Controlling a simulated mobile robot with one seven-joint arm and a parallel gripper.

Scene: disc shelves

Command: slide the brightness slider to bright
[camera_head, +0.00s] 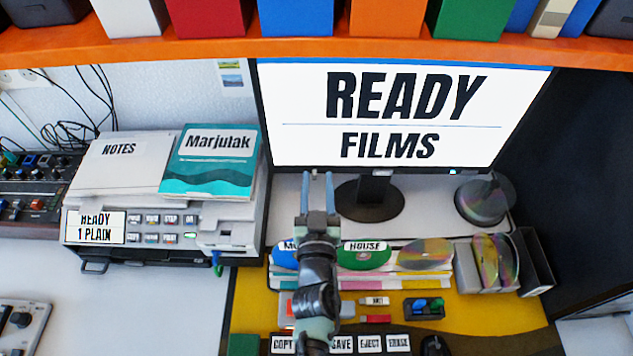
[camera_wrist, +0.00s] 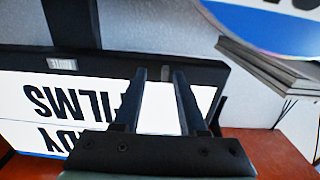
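The monitor (camera_head: 400,110) shows "READY FILMS" and has a dark lower bezel. In the wrist view the monitor (camera_wrist: 45,100) appears upside down. A small grey piece (camera_wrist: 165,73) on its bezel shows between my fingertips and may be the slider knob. A small pale label (camera_wrist: 62,65) is further left on the bezel, too small to read. In the head view a small pale mark (camera_head: 452,171) is on the lower bezel at the right. My gripper (camera_head: 318,176) is open and points at the bezel's left part. It also shows in the wrist view (camera_wrist: 160,74) with nothing gripped.
An orange shelf (camera_head: 230,45) with boxes runs above. A grey device (camera_head: 160,215) with buttons stands at left, bearing a Marjulak book (camera_head: 213,160). A disc rack (camera_head: 400,280) lies below my gripper. A disc stack (camera_head: 485,200) stands right of the monitor's foot.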

